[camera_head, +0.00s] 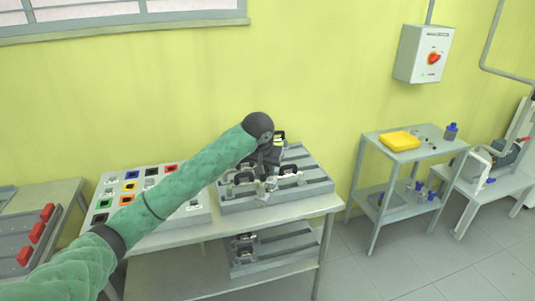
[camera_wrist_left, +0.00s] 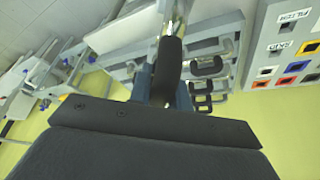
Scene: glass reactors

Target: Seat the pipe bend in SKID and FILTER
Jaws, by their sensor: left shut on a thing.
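My left gripper (camera_head: 266,182) is over the grey slotted tray (camera_head: 322,187) on the bench. It is shut on a pipe bend, whose dark grip and silvery end (camera_wrist_left: 166,66) show between the fingers in the left wrist view. In the head view, the gripper mostly hides this bend. Other dark pipe bends (camera_head: 290,171) sit in the tray close to the gripper. The sloped panel (camera_head: 143,209) with coloured sockets is left of the tray, partly behind my arm. In the left wrist view, the panel shows the labels FILTER (camera_wrist_left: 290,19) and SKID (camera_wrist_left: 281,47). My right gripper is out of view.
A second tray (camera_head: 275,263) with bends is on the bench's lower shelf. A small table (camera_head: 425,151) with a yellow item (camera_head: 399,140) stands at right. A switch box (camera_head: 422,53) hangs on the wall. A rack with red blocks (camera_head: 33,242) is at far left.

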